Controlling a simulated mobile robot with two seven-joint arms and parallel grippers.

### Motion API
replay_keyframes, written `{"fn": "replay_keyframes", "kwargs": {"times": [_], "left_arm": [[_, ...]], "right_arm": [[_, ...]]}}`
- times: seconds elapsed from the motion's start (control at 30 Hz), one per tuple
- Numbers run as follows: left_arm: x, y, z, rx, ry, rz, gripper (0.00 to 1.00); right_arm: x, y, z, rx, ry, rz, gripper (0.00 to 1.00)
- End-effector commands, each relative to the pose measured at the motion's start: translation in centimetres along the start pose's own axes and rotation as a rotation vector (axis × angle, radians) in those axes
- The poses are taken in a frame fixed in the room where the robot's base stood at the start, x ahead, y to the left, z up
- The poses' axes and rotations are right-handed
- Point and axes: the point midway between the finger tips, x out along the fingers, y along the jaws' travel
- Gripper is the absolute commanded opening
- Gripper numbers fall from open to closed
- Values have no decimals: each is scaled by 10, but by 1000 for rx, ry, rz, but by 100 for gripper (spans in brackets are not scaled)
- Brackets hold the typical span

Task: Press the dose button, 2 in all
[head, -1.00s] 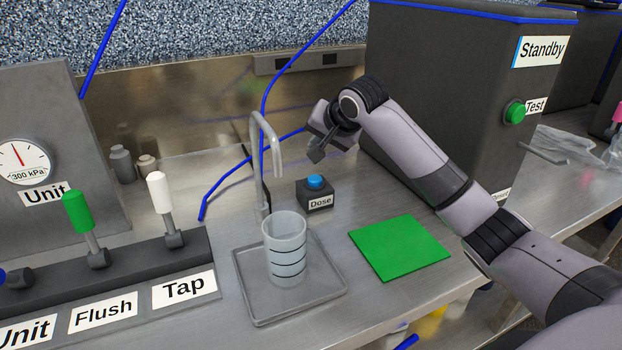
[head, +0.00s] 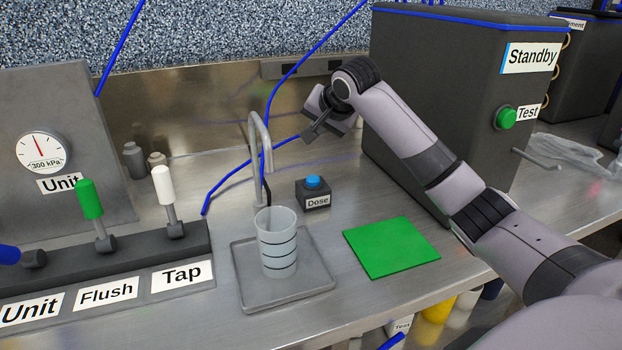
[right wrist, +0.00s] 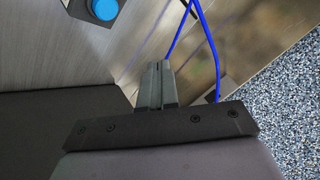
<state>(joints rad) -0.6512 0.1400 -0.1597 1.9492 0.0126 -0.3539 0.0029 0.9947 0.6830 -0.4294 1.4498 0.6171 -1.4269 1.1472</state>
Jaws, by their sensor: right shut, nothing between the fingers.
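The dose button is a blue cap (head: 313,182) on a small dark box labelled Dose (head: 316,199), on the steel counter beside the tap spout. It also shows at the top left of the right wrist view (right wrist: 104,8). My right gripper (head: 308,137) is above and behind the button, apart from it. Its fingers are closed together and empty in the right wrist view (right wrist: 158,68). A clear ringed beaker (head: 277,240) stands upright on a grey tray (head: 322,283) under the spout (head: 262,150). No liquid is discernible in it. My left gripper is not in view.
A green square mat (head: 391,247) lies right of the tray. A lever panel (head: 100,262) with green and white handles stands at left. A dark Standby cabinet (head: 425,100) with a green Test button (head: 506,118) is behind my right arm. Blue tubing (head: 226,185) runs behind the spout.

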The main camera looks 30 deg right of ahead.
Motion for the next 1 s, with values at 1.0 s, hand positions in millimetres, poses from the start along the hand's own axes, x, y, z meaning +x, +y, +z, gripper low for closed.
{"fn": "replay_keyframes", "kwargs": {"times": [1.0], "left_arm": [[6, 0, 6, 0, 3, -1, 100]], "right_arm": [[61, 44, 45, 0, 0, -1, 0]]}}
